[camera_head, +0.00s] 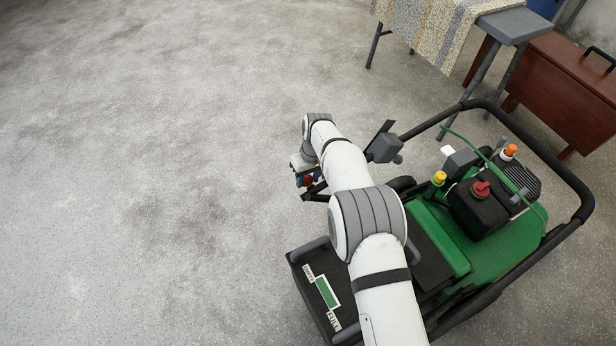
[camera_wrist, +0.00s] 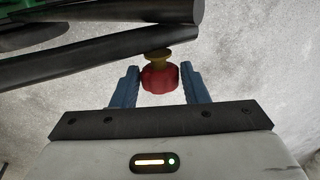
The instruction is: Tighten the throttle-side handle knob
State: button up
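The knob (camera_wrist: 160,78) is red and lobed, on a short brass-yellow stud against a black handle tube (camera_wrist: 90,54), in the wrist view. My gripper (camera_wrist: 160,80) has two blue fingers, one on each side of the knob, with the knob between their tips. The fingers lie very close to the knob's sides; whether they touch it I cannot tell. In the head view my gripper (camera_head: 307,178) is low beside the machine's handle end, partly hidden by my wrist, and a bit of red shows there.
The green machine (camera_head: 499,240) with its black tubular frame (camera_head: 540,148) stands to the right, close to my arm. A cloth-covered table (camera_head: 425,28) and a red-brown chest (camera_head: 565,88) are at the upper right. The concrete floor on the left is clear.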

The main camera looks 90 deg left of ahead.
jog(key=c, duration=0.6)
jog(key=shift+o, duration=0.2)
jog(key=t+b, duration=0.1)
jog(key=t+y+b, duration=0.1)
jog(key=t, duration=0.1)
jog(key=shift+s+d+f+b, duration=0.15)
jog(key=shift+s+b, duration=0.15)
jog(key=shift+s, duration=0.1)
jog(key=shift+t+y+b, duration=0.3)
jog(key=shift+t+y, duration=0.2)
jog(key=shift+t, duration=0.2)
jog(key=o, duration=1)
jog(key=shift+r, duration=0.3)
jog(key=a+v, duration=0.1)
jog(key=v, duration=0.6)
jog(key=shift+d+r, duration=0.25)
jog(key=shift+d, duration=0.25)
